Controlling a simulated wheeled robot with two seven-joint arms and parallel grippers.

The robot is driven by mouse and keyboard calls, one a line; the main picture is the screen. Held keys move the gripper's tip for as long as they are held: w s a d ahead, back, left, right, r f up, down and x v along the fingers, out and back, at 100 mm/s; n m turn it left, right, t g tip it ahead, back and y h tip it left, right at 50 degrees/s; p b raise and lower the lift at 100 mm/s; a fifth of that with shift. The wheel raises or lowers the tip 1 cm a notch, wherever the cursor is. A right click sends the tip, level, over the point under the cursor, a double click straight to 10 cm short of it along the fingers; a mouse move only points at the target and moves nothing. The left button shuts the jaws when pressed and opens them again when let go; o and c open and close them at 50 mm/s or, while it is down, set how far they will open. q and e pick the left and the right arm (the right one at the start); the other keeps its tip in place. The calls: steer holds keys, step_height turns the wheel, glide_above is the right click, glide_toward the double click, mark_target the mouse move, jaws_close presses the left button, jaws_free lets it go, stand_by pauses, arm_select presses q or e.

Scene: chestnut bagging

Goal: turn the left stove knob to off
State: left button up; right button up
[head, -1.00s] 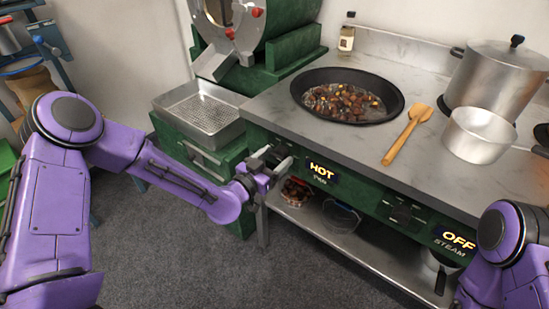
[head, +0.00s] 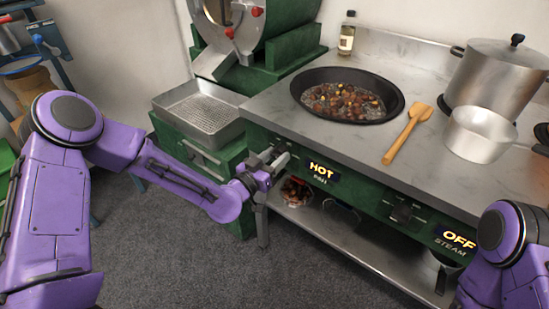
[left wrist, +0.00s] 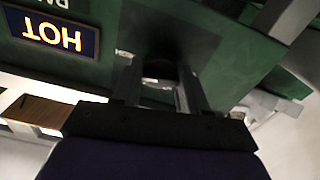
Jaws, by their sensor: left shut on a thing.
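The left stove knob (left wrist: 160,72) is on the green front panel, left of the lit HOT display (head: 321,171). In the head view my left gripper (head: 271,158) hides most of it. The left wrist view shows my left gripper (left wrist: 160,88) with one finger on each side of the dark knob, shut on it. The HOT sign (left wrist: 60,35) shows upside down there. My right gripper is out of view; only part of that arm shows at the lower right.
A second knob (head: 402,212) sits farther right, beside the OFF display (head: 458,237). Above are a pan of chestnuts (head: 346,117), a wooden spatula (head: 408,134) and a small pot (head: 480,146). A metal tray (head: 199,127) stands left of the panel. A lower shelf (head: 350,240) runs beneath.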

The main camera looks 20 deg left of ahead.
arm_select(q)
steer(key=shift+n+b, duration=6.35)
steer(key=shift+n, duration=10.85)
steer(key=o, duration=1.1)
steer(key=shift+c, duration=0.2)
